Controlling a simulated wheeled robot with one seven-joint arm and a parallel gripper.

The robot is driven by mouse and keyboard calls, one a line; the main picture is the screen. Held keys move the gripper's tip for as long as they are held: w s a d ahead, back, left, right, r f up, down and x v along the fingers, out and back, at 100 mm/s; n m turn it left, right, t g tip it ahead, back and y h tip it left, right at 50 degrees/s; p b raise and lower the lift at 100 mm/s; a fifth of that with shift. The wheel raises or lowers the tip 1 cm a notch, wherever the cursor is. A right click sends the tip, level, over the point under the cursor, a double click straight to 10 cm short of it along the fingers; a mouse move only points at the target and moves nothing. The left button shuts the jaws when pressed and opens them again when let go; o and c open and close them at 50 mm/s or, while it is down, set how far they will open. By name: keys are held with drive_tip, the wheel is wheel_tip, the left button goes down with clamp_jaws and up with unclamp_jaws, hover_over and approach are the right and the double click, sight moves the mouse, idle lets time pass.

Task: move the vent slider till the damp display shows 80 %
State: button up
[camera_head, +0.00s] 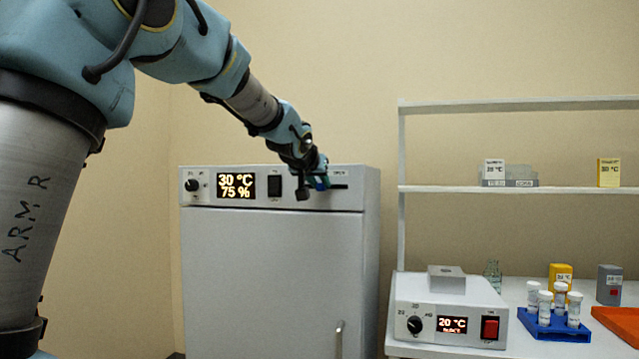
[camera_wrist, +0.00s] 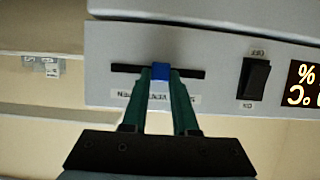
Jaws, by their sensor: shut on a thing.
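The damp display (camera_head: 236,186) on the cabinet's top panel reads 30 °C and 75 %. The vent slider (camera_wrist: 161,71) is a blue knob in a dark horizontal slot (camera_wrist: 190,73) on the same panel. In the wrist view it sits near the middle of the slot. My gripper (camera_wrist: 160,80) is shut on the blue knob, with one green finger on each side. In the head view my gripper (camera_head: 318,182) is at the right part of the panel and hides most of the slider. The wrist view shows the panel upside down.
A black rocker switch (camera_head: 275,186) sits between the display and the slider, and a round knob (camera_head: 192,185) is at the panel's left. The cabinet door (camera_head: 270,270) is closed. At right stand a heating box (camera_head: 450,312), a blue tube rack (camera_head: 553,325) and a shelf (camera_head: 520,189).

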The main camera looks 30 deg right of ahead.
clamp_jaws()
idle(0.8)
drive_tip(key=shift+w+a+b, duration=0.35)
drive_tip(key=shift+w+a, duration=0.2)
drive_tip(key=o, duration=0.8)
unclamp_jaws()
drive_tip(key=shift+c, duration=0.2)
drive_tip(key=shift+a, duration=0.1)
drive_tip(key=b+v, duration=0.1)
drive_tip(key=v, duration=0.9)
drive_tip(key=shift+s+a+r, duration=0.15)
drive_tip(key=shift+s+a, duration=0.1)
drive_tip(key=shift+s, duration=0.05)
